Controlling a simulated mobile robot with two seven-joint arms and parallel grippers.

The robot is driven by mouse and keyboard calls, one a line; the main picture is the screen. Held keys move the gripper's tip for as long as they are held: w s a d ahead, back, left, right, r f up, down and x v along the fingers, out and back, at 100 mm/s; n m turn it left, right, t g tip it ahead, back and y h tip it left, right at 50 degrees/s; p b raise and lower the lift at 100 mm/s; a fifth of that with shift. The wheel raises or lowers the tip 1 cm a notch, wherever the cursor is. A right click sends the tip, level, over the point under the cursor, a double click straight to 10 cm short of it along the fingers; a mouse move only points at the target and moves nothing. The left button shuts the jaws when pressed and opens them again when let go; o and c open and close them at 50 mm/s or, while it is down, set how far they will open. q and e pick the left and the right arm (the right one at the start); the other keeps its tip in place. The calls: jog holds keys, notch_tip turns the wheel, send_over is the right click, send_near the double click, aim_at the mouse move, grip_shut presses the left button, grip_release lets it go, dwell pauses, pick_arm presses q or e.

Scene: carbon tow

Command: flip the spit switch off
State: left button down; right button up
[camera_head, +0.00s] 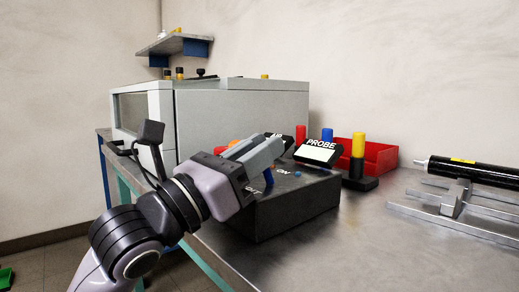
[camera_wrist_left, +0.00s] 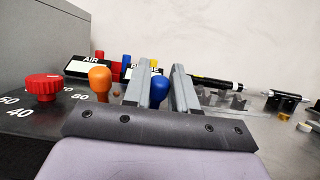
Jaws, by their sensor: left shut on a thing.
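A dark control box (camera_head: 285,215) stands on the metal bench, with white lettering on its top. A blue-capped switch (camera_wrist_left: 158,92) stands between the two fingers of my left gripper (camera_wrist_left: 159,68), which is shut on it. In the head view the gripper (camera_head: 270,148) reaches over the box top from the left, and a bit of the blue switch (camera_head: 269,178) shows beneath it. An orange-capped switch (camera_wrist_left: 100,80) and a red dial (camera_wrist_left: 42,86) stand left of the fingers. I cannot read which switch is labelled spit. My right gripper is out of view.
PROBE (camera_head: 319,150) and AIR (camera_wrist_left: 90,66) displays stand behind the switches. A red bin (camera_head: 380,155) and a yellow-and-black post (camera_head: 357,155) are beyond the box. A black tube on a metal stand (camera_head: 455,195) is at right. A grey cabinet (camera_head: 240,115) is behind. The front right bench is clear.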

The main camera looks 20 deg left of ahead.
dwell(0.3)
pick_arm(q)
jog(key=c, duration=1)
grip_release()
jog(key=shift+v, duration=3.55)
